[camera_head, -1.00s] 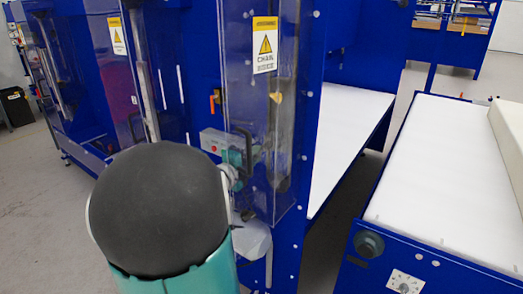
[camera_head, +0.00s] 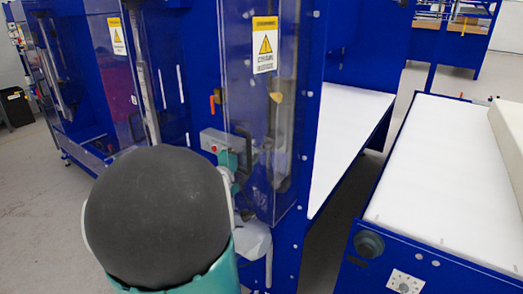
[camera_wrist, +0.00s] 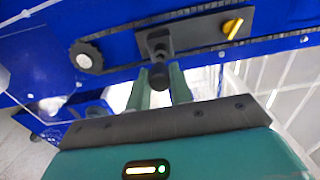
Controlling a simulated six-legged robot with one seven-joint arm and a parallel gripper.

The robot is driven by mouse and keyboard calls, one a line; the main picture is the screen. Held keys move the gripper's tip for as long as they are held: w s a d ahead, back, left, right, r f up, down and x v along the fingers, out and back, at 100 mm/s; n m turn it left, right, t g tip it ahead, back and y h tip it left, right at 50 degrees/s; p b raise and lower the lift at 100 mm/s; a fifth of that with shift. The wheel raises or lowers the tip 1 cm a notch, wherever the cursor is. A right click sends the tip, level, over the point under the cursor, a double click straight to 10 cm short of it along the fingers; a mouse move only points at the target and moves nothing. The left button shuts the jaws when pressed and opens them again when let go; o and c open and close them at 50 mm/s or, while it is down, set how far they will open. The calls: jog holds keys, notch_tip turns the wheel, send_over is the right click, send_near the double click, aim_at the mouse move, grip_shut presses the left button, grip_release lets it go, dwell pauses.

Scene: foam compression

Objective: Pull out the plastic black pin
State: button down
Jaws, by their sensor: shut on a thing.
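The black plastic pin (camera_wrist: 159,77) shows in the wrist view as a dark round knob below a dark bracket plate (camera_wrist: 190,33) on the blue machine frame. My gripper (camera_wrist: 158,68) has its two green fingers on either side of the knob, shut on it. Whether the pin's shaft is still in the bracket is hard to tell. In the head view my gripper (camera_head: 233,160) is at the front of the blue machine, beside the clear guard, partly hidden by my dark arm joint. The pin cannot be made out clearly there.
The clear guard (camera_head: 262,110) with a yellow warning label stands close to my gripper. A grey box with a red button (camera_head: 214,148) is just left of it. A white conveyor (camera_head: 445,170) is at right.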

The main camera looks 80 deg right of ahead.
jog(key=shift+a, duration=0.1)
jog(key=shift+v, duration=2.4)
